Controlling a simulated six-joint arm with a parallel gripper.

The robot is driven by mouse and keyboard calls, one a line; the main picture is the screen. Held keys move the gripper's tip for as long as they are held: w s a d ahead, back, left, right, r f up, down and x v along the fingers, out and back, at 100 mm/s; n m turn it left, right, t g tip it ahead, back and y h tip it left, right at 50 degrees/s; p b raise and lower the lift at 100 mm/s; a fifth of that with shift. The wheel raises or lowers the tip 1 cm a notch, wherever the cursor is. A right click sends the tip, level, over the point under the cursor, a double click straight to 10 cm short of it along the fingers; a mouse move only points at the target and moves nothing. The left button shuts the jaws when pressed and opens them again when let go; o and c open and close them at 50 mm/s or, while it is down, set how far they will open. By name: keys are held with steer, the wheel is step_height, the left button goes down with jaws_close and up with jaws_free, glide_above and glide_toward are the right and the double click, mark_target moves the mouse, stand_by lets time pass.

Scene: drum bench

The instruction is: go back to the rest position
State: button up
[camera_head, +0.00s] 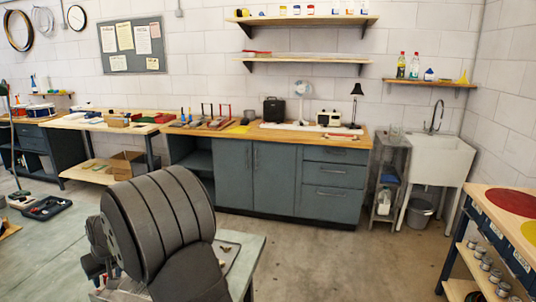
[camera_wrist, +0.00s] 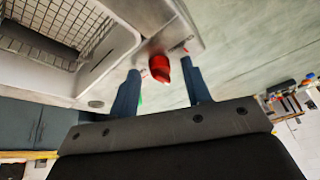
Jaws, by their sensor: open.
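In the wrist view my gripper (camera_wrist: 161,66) shows two dark blue fingers standing well apart. It is open, with nothing visibly held. A red-orange object (camera_wrist: 160,68) shows in the gap between the fingers, seemingly beyond them; I cannot tell its exact distance. It stands against a pale grey metal surface. In the head view a large dark ribbed body, seemingly part of my arm, fills the lower middle and hides much of the near bench (camera_head: 248,248). The gripper itself is not clearly visible there.
The wrist view shows a wire-mesh basket (camera_wrist: 62,22) at upper left. The head view shows a tray with small parts (camera_head: 46,208) at left, a wall cabinet bench (camera_head: 283,180) behind, a sink (camera_head: 440,158), and a table with coloured discs (camera_head: 500,230) at right. Open floor lies between.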

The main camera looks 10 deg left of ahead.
steer(key=shift+s+a+m+t+h, duration=0.1)
steer(key=shift+m+t+h, duration=0.25)
steer(key=shift+m, duration=1)
steer(key=shift+s+a+m+t+h, duration=0.15)
steer(key=shift+m+t, duration=0.4)
steer(key=shift+m, duration=0.8)
steer(key=shift+d, duration=0.1)
steer(key=shift+w+d+n+g+y, duration=0.1)
steer(key=shift+n+g+y, duration=0.1)
steer(key=shift+n, duration=0.5)
steer(key=shift+w+d+n+g+y, duration=0.1)
steer(key=shift+n+g, duration=0.1)
steer(key=shift+n, duration=0.5)
steer(key=shift+w+n+g, duration=0.1)
steer(key=shift+n+g, duration=0.6)
steer(key=shift+n, duration=1.1)
steer(key=shift+y, duration=0.3)
